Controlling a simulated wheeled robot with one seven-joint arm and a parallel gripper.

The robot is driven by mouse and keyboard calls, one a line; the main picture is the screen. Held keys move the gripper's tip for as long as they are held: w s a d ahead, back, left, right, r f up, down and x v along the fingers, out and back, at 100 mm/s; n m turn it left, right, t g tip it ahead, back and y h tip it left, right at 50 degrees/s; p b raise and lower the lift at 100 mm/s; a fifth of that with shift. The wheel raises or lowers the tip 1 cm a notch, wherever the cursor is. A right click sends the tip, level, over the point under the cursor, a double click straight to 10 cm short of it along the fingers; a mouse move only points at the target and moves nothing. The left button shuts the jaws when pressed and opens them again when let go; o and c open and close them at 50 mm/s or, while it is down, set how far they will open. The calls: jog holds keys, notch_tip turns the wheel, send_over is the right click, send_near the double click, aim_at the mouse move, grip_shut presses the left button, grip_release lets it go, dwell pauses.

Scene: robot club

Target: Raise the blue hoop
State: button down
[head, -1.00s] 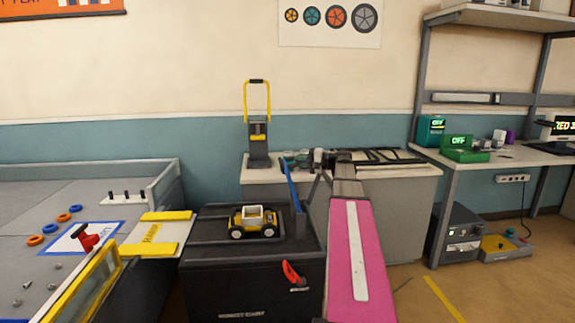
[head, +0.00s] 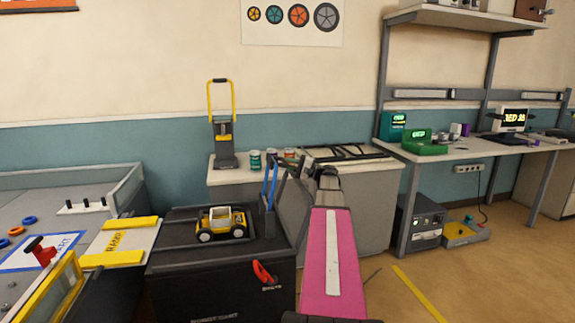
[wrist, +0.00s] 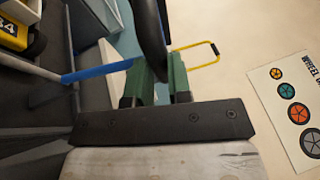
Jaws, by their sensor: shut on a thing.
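The blue hoop (head: 272,182) stands up from the right side of the black robot cart (head: 220,287) in the head view. Two blue uprights show, close together and slightly tilted. In the wrist view one blue tube (wrist: 97,73) runs in from the left to my gripper (wrist: 160,85). The gripper's green fingers are shut around a dark bar (wrist: 150,35), which looks like the hoop's grip. In the head view my arm hides much of the grasp. A red handle (head: 263,271) is on the cart's front.
A yellow toy truck (head: 221,223) sits on the cart top, left of the hoop. Behind is a grey bench (head: 350,195) with cans and a yellow-handled stand (head: 223,130). A ramp (head: 118,241) joins the left table.

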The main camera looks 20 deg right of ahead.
jog(key=shift+s+f, duration=0.1)
jog(key=shift+f, duration=0.2)
jog(key=c, duration=1.1)
grip_release()
jog(key=shift+o, duration=0.2)
jog(key=shift+d, duration=0.1)
jog(key=v, duration=1)
jog(key=shift+s+d, duration=0.2)
jog(key=shift+d, duration=0.05)
